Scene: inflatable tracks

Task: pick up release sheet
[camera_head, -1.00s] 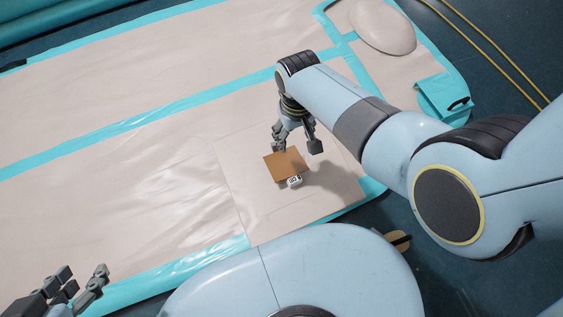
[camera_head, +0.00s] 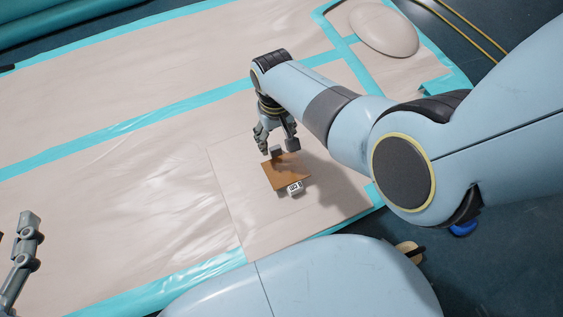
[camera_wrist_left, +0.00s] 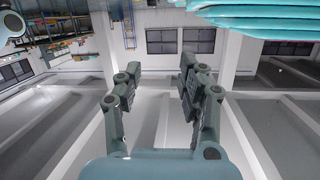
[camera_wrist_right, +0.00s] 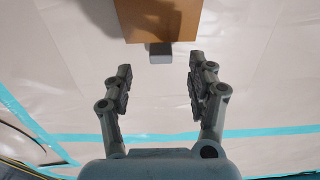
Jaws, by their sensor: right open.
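The release sheet looks to be the small brown square (camera_head: 284,174), lying on a beige panel. A small grey block (camera_head: 276,151) shows at its far edge and a white label with dark marks (camera_head: 295,188) at its near edge. My right gripper (camera_head: 277,147) is open and empty, above the sheet's far edge. In the right wrist view the sheet (camera_wrist_right: 160,18) is at the top, with the grey block (camera_wrist_right: 160,53) beyond the fingertips and roughly between their lines. My left gripper (camera_wrist_left: 158,68) is open and empty; only part shows at the head view's left edge (camera_head: 27,232).
The beige panel (camera_head: 235,190) lies flat on a large pale inflatable surface (camera_head: 110,190) with turquoise strips. A smooth beige mound (camera_head: 385,28) is at the upper right. The surface left of the panel is clear. Yellow lines (camera_head: 450,25) run on the dark floor.

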